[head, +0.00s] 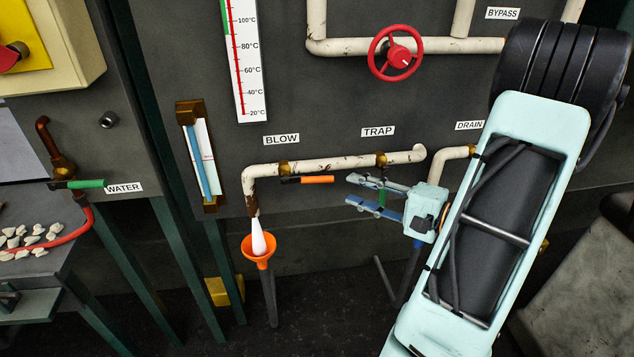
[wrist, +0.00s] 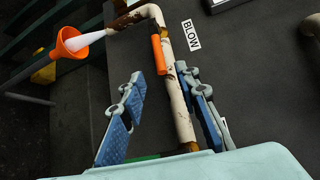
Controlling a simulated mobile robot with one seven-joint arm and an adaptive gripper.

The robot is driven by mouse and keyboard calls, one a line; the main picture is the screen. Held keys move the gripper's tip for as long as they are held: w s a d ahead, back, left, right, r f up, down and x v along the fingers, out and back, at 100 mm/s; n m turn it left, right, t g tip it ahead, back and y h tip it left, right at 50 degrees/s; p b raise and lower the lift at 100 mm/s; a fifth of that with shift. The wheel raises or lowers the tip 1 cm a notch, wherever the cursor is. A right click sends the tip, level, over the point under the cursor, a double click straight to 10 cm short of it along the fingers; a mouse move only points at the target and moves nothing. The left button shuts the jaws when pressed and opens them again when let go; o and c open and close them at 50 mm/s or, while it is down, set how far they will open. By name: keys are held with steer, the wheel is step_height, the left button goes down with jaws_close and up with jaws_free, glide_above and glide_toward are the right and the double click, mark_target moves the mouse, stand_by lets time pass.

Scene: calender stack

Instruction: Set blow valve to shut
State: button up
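The blow valve's orange handle (head: 317,179) lies level along the white pipe, to the right of its brass body (head: 284,168), under the BLOW label. A white stream (head: 259,238) comes from the pipe's down-turned end into an orange funnel (head: 257,252). My gripper (head: 350,190) is open and empty, its blue-padded fingers pointing left, just right of the handle's free end. In the wrist view, the orange handle (wrist: 159,55) is ahead of and roughly between the open fingertips (wrist: 160,76), apart from them.
The trap valve's green handle (head: 382,197) hangs down behind my fingers, very close. It shows at the bottom of the wrist view (wrist: 140,157). A red handwheel (head: 395,53) is above. A brass-framed gauge glass (head: 200,158) stands left. Open space lies below the pipe.

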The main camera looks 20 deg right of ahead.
mark_target(326, 181)
steer(key=b+x, duration=0.1)
steer(key=x, duration=0.9)
steer(key=shift+w+a, duration=0.15)
jaws_close()
steer(key=shift+f, duration=0.1)
